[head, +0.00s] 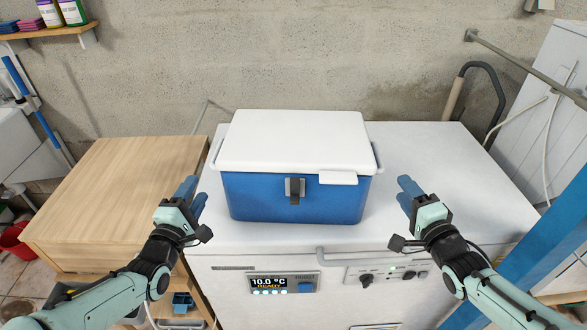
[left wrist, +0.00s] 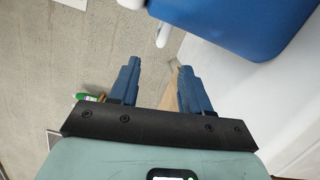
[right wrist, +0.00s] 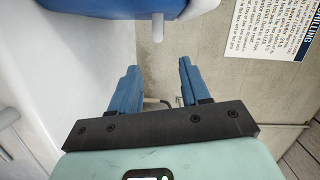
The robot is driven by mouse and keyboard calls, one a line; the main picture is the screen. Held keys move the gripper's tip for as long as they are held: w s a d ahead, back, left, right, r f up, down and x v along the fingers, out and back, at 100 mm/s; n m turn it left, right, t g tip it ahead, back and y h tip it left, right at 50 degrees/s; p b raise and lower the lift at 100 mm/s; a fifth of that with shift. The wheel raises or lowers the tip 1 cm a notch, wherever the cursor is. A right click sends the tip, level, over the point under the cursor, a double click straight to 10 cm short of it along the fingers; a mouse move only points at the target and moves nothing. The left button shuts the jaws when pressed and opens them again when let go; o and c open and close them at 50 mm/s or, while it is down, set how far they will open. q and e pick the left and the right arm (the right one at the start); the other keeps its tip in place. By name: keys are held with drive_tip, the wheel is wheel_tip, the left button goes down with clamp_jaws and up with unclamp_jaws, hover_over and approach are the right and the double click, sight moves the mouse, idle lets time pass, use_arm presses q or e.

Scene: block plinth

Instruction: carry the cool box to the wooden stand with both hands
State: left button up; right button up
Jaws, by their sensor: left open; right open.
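The cool box (head: 292,197) has a blue body and a white lid, and sits closed on the white machine top. It has a dark latch in front and a light handle at each side. The wooden stand (head: 122,190) is left of the machine, its top bare. My left gripper (head: 194,190) is open and empty, left of the box and apart from it. My right gripper (head: 404,190) is open and empty, right of the box and apart from it. The box also shows at the top of the left wrist view (left wrist: 230,22) and the right wrist view (right wrist: 130,8).
The white machine (head: 450,195) has free top to the right of the box. A front rail and a control panel with a display (head: 284,284) face me. A concrete wall (head: 300,60) stands behind. A blue post (head: 540,255) is at the right. A shelf with bottles is at upper left.

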sight(215, 154)
use_arm(q)
drive_tip(key=shift+s, duration=0.1)
use_arm(e)
drive_tip(key=shift+s, duration=0.15)
use_arm(q)
drive_tip(key=w, duration=0.4)
drive_tip(key=w+d, duration=0.1)
drive_tip(key=w, duration=0.4)
drive_tip(key=w+d, duration=0.1)
drive_tip(key=w, duration=0.3)
drive_tip(key=shift+w+r, duration=0.1)
drive_tip(key=shift+w, duration=0.05)
use_arm(e)
drive_tip(key=x, duration=1.3)
drive_tip(key=shift+w, duration=0.25)
use_arm(q)
clamp_jaws()
use_arm(e)
clamp_jaws()
use_arm(q)
drive_tip(key=shift+r, duration=0.1)
drive_tip(key=shift+r, duration=0.3)
use_arm(e)
drive_tip(key=shift+r, duration=0.3)
